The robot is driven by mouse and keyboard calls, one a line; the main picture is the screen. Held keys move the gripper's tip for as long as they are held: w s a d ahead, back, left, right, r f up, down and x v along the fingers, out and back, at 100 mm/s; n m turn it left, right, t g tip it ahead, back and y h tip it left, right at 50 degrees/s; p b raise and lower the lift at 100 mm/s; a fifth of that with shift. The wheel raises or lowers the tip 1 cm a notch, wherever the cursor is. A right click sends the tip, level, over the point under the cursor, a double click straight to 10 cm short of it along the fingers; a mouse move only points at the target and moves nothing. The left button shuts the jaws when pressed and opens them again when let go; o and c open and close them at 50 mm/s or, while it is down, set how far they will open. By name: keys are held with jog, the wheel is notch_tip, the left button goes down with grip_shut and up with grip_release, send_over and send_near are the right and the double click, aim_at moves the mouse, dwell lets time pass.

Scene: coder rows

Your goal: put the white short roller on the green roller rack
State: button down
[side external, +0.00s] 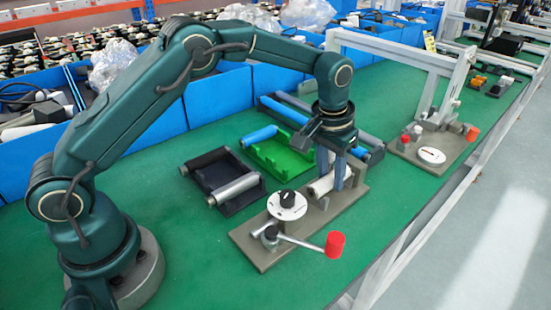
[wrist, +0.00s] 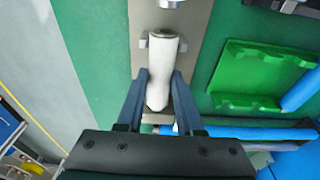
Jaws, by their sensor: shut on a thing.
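The white short roller (side external: 319,187) lies in the fixture on a grey-brown base plate (side external: 250,244). My gripper (side external: 341,180) points down over it, and its fingers are shut on the roller's sides. In the wrist view the white roller (wrist: 161,72) sits between the two fingertips (wrist: 160,78), with small grey supports beside it. The green roller rack (side external: 284,161) lies on the table behind and left of the fixture. It carries a blue roller (side external: 259,135) at one end. In the wrist view the green rack (wrist: 255,68) is to the right of the roller.
A dark rack (side external: 215,192) with a black and a grey roller stands left of the green rack. A longer blue-grey rack (side external: 365,156) is partly hidden behind my gripper. The fixture has a dial (side external: 287,206) and a red-ended crank (side external: 335,244). Blue bins line the back.

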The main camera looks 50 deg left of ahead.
aim_at(331, 176)
jog(key=shift+r, duration=1.85)
jog(key=shift+r, duration=3.55)
jog(key=a, duration=1.2)
jog(key=shift+w+f, duration=0.1)
jog(key=shift+f, duration=4.25)
jog(key=shift+s+a+h, duration=0.1)
jog(key=shift+s+h, duration=0.15)
jog(key=shift+h, duration=0.15)
